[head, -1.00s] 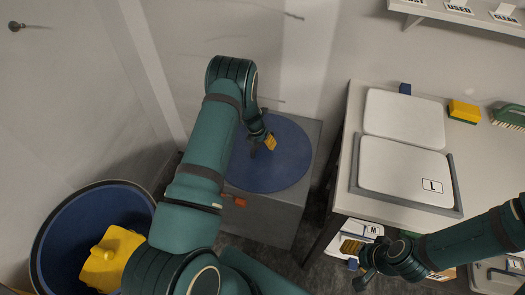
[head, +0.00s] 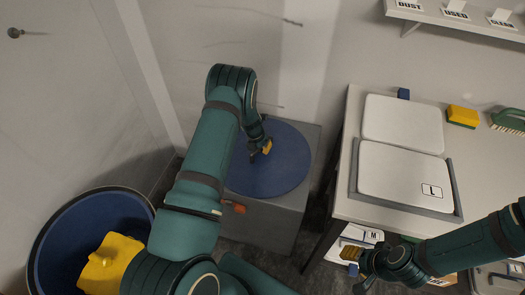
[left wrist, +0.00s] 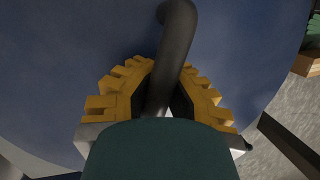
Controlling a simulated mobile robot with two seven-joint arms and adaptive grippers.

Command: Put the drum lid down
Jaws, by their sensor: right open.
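The drum lid (head: 290,172) is a round blue disc. It lies flat over the top of a grey box (head: 262,230) in the head view. I cannot tell from above whether it touches the box. My left gripper (head: 260,151) is at the middle of the lid. In the left wrist view, its yellow-ridged fingers (left wrist: 165,90) are closed around the lid's dark bar handle (left wrist: 178,40), and the blue lid fills most of the background. My right gripper (head: 354,270) is open and empty in front of the bench, low at the right.
A blue open drum (head: 52,240) with a yellow item (head: 108,262) in it stands at lower left. The bench (head: 345,175) on the right bears two white lids (head: 402,123), a yellow sponge (head: 462,116) and a green brush (head: 510,121). Walls stand close behind the box.

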